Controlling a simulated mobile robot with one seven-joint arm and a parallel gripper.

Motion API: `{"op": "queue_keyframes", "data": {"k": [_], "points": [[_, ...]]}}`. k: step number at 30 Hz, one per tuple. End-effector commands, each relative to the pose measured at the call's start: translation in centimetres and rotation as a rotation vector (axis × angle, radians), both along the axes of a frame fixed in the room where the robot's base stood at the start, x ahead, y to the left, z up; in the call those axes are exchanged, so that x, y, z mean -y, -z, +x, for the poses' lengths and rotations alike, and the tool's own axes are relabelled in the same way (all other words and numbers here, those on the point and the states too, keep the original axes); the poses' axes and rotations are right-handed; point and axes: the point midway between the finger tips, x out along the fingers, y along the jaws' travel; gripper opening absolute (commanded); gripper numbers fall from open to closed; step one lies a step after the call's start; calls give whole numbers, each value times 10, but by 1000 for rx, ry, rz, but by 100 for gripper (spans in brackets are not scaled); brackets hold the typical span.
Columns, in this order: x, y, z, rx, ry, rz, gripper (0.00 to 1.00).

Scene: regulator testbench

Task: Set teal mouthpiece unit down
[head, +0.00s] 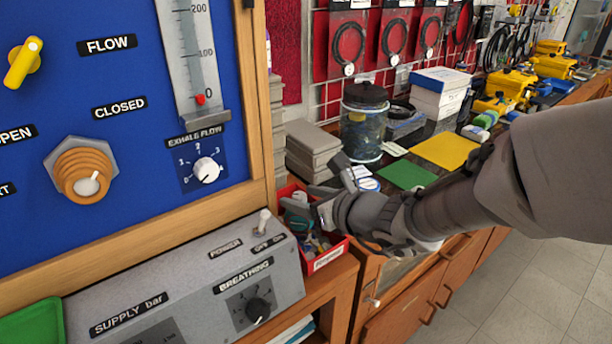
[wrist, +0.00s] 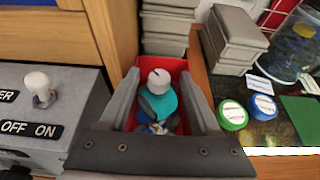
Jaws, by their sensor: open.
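The teal mouthpiece unit (wrist: 158,102), with a whitish-grey top, sits in the red bin (wrist: 183,66) in the wrist view, among other small parts. In the head view the unit (head: 297,222) shows partly behind my gripper. My gripper (head: 318,190) is open over the bin. In the wrist view its two fingers (wrist: 158,88) stand on either side of the unit, with a gap visible at each side. The lower part of the unit is hidden by the other parts and the gripper's palm.
The grey control box (head: 200,275) with a power switch stands left of the bin, and the blue panel (head: 100,130) rises behind it. Grey boxes (head: 312,145), a clear jar (head: 363,125) and green and blue lids (wrist: 232,114) are on the bench at right.

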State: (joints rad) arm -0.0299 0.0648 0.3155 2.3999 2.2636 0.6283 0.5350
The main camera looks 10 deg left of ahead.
Motion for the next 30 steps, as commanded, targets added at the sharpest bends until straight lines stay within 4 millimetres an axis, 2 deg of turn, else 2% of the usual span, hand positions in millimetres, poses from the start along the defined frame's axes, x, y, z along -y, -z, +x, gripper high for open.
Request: {"op": "queue_keyframes", "data": {"k": [1,3,9,17,20,24,30], "points": [[9,-9,-7,3,3,-1,64],[19,-15,-15,2,4,0,64],[42,-26,-35,1,2,0,64],[52,-32,-49,26,-30,-26,64],[50,-37,-60,96,-116,-104,64],[50,-43,-85,252,-304,-286,64],[66,-43,-122,484,-602,-598,64]]}}
